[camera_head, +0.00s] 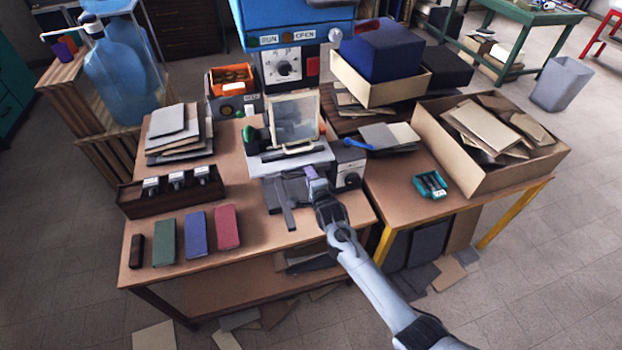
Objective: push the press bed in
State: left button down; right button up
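The small press stands in the middle of the wooden table, with a framed clear panel (295,119) at its front. The grey press bed (272,190) sticks out from the press toward the table's front edge, with a dark bar lying along it. My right gripper (312,176) is at the right part of the bed, close to or touching it. A small purple patch shows at its fingertips; I cannot tell whether it is held or whether the fingers are shut. My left gripper is not in view.
Green, blue and red covers (196,235) lie at the front left, near a dark rack (171,192). A grey control box (348,168) sits right of the bed. A cardboard box (488,145) and teal holder (430,185) stand on the right table.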

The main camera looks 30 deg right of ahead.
jog(key=shift+o, duration=0.8)
jog(key=shift+w+r, duration=0.1)
jog(key=p+v, duration=0.2)
jog(key=v, duration=0.9)
